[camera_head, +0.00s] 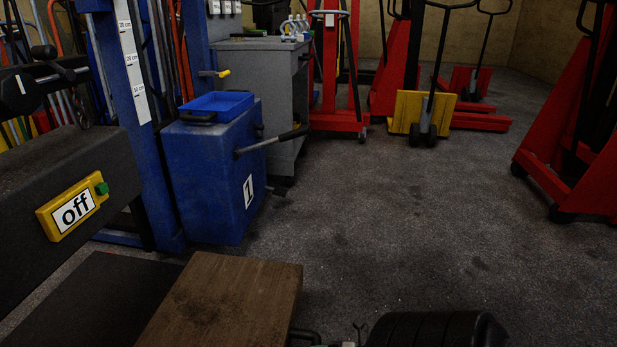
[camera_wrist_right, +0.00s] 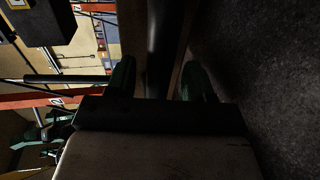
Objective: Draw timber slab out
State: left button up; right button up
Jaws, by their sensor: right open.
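The timber slab (camera_head: 225,300), a brown wooden block, lies at the bottom middle of the head view, its lower part cut off by the frame. A dark curved bar (camera_head: 305,335) shows at its right side. My right gripper (camera_wrist_right: 160,82) is open in the right wrist view, with two green fingers apart. A dark rounded bar (camera_wrist_right: 162,45) runs between the fingers; I cannot tell whether they touch it. A narrow brownish strip beside the bar may be the slab's edge. My left gripper is out of view.
A dark beam with a yellow "off" box (camera_head: 72,206) overhangs at left, above a dark flat plate (camera_head: 95,300). A blue cabinet (camera_head: 210,180) with a lever stands behind the slab. Red lifting equipment (camera_head: 575,150) stands further back.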

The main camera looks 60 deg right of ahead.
jog(key=p+v, duration=0.1)
jog(key=v, duration=0.7)
jog(key=shift+p, duration=0.35)
